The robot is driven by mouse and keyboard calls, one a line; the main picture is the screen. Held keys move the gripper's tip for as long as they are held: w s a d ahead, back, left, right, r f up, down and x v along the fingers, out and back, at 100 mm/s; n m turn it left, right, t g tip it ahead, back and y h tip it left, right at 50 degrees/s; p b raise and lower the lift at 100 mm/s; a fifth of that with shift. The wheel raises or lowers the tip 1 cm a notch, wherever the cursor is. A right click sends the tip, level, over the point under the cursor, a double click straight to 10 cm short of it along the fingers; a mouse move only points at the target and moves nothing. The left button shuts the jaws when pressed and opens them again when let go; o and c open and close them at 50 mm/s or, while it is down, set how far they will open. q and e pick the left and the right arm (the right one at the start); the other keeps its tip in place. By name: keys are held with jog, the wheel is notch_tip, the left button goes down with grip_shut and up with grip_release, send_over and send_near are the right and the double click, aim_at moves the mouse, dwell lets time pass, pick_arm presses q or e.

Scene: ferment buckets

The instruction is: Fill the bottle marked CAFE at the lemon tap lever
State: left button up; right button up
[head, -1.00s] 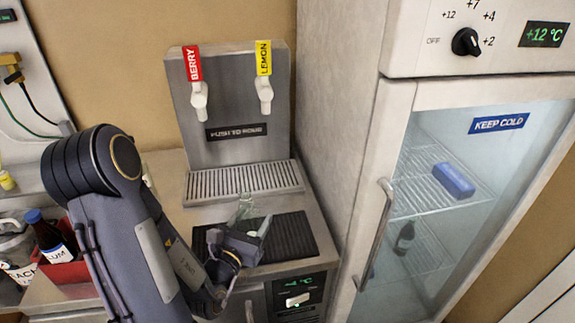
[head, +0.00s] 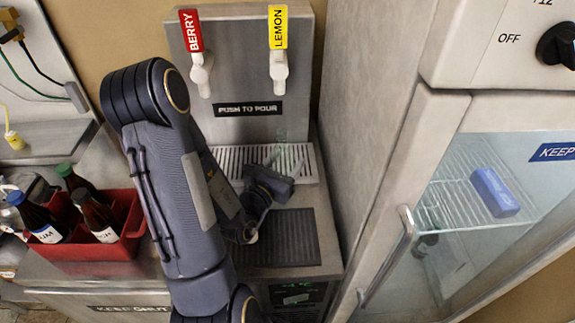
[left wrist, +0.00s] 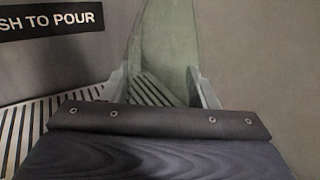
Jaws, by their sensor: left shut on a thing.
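My left gripper (head: 281,165) is shut on a clear greenish glass bottle (head: 284,151) in front of the dispenser, over the right part of the drip grille (head: 226,158). The left wrist view shows the bottle (left wrist: 166,45) between the two fingers (left wrist: 163,92), with the grille slats seen through it. No CAFE mark is visible on it. The lemon tap lever (head: 278,68), white under a yellow LEMON label (head: 278,27), is above the bottle. Whether the bottle touches the grille, I cannot tell. My right gripper is not in view.
The red BERRY label (head: 190,30) and its white tap (head: 201,75) are left of the lemon one. A dark ribbed mat (head: 285,240) lies in front of the grille. A red crate (head: 125,245) with several dark bottles stands left. A fridge (head: 375,110) stands right.

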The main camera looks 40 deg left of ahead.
pick_arm(q)
jog(key=w+a+p, duration=0.2)
jog(key=w+a, duration=0.6)
jog(key=w, duration=0.2)
dwell(0.4)
jog(key=shift+s+a, duration=0.1)
dwell(0.9)
dwell(0.4)
